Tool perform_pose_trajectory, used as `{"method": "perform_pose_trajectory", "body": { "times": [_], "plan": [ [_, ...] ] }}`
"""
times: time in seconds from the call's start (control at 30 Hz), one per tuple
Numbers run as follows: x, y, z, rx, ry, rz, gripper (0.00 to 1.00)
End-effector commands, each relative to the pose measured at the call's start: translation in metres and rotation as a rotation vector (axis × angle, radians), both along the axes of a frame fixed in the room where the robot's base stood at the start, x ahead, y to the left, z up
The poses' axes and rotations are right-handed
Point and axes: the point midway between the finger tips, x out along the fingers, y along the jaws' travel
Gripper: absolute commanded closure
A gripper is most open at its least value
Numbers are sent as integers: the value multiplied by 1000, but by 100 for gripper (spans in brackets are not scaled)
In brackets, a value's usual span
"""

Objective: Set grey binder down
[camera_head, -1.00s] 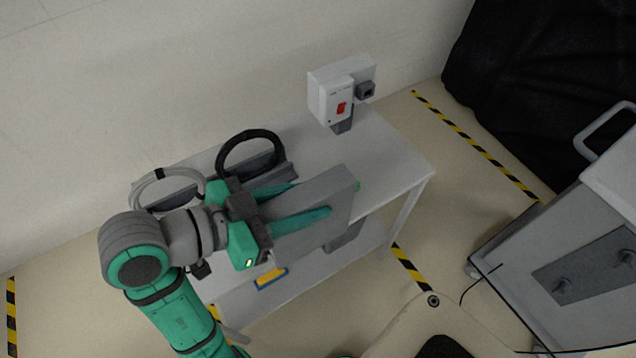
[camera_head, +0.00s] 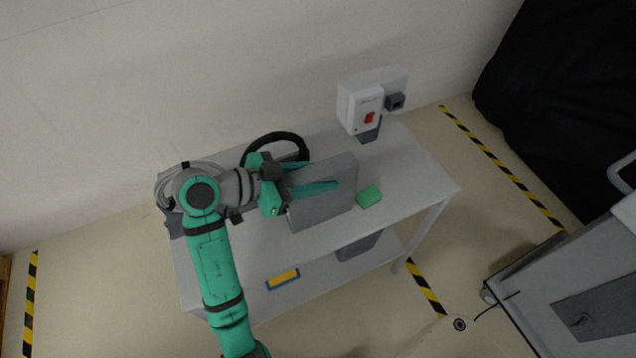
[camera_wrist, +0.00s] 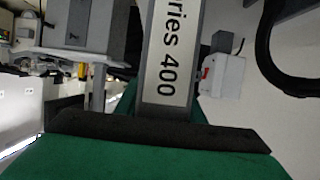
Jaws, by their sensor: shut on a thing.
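The grey binder (camera_head: 329,197) is upright over the top of the grey table (camera_head: 421,181), near its front edge. My gripper (camera_head: 314,188) is shut on the binder from the left, with one green finger lying along the side that faces the camera. I cannot tell whether the binder's lower edge touches the tabletop. In the wrist view the binder (camera_wrist: 172,50) shows as a spine labelled "ries 400", running up from between the fingers.
A green block (camera_head: 369,197) lies right of the binder. A white box with a red switch (camera_head: 360,110) stands at the back right. Cable coils lie behind my gripper. A yellow-and-blue item (camera_head: 283,279) is on the lower shelf. The right tabletop end is clear.

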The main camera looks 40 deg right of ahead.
Motion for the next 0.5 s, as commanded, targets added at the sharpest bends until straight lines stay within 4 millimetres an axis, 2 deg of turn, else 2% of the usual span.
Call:
{"method": "perform_pose_trajectory", "body": {
  "times": [0.1, 0.3, 0.5],
  "plan": [
    [7, -4, -10, 0, 3, 2, 100],
    [6, -3, -34, -3, 1, 4, 100],
    [6, -3, -39, -3, -1, 2, 100]
  ]
}}
